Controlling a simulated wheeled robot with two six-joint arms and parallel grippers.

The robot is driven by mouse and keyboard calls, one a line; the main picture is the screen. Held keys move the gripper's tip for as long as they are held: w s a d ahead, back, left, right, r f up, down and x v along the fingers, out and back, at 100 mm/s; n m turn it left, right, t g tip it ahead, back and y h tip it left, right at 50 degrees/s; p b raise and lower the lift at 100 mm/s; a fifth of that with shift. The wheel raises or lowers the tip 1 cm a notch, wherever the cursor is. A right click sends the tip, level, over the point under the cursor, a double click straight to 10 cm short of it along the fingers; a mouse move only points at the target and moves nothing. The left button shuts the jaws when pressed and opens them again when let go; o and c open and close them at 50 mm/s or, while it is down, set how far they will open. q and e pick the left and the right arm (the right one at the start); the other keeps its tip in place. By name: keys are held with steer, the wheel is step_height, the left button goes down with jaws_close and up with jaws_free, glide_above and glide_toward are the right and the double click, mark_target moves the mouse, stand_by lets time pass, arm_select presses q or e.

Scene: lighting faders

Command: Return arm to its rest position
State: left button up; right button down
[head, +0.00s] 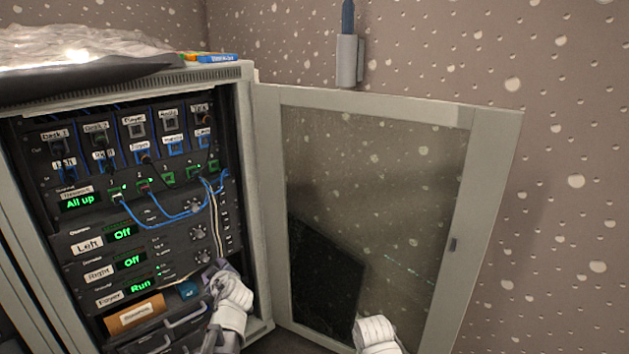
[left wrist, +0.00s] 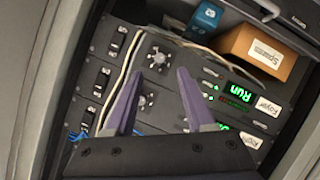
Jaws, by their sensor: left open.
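My left gripper (head: 213,270) is in front of the lower right part of an open equipment rack, near the lowest of its round knobs (head: 203,256). In the left wrist view its two purple-grey fingers (left wrist: 159,73) are spread, with nothing held between them. One knob (left wrist: 157,57) shows just beyond the fingertips and another (left wrist: 147,98) shows between the fingers; I cannot tell whether they touch. The Foyer display (head: 141,284) reads Run, and the Left display (head: 123,233) and Right display (head: 132,262) read Off. My right arm shows at the bottom; its gripper is out of view.
The rack's glazed door (head: 375,200) stands open to the right. Blue patch cables (head: 165,216) and a pale cable hang across the front. A Spares box (head: 135,313) and a blue item (head: 188,290) sit low in the rack. A wall holder (head: 348,62) is above.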

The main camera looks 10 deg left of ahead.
arm_select(q)
steer(key=s+d+r+m+g+h+p, duration=0.1)
steer(key=s+d+m+g+h+p, duration=0.15)
steer(key=s+d+m+p, duration=0.6)
steer(key=s+d+r+m+g+h+p, duration=0.15)
steer(key=s+d+m+g, duration=0.3)
steer(key=d, duration=0.85)
steer(key=s+d+m+g+h+p, duration=0.3)
steer(key=s+d+m+p, duration=0.2)
steer(key=s+d, duration=0.4)
step_height(320, 180, up, 37)
steer(key=w+d+p, duration=0.1)
steer(key=p, duration=3.6)
steer(key=shift+w+d+r+g+h+p, duration=0.15)
steer(key=shift+g+h+p, duration=0.15)
arm_select(e)
step_height(320, 180, up, 53)
steer(key=shift+r, duration=0.15)
steer(key=shift+s, duration=0.1)
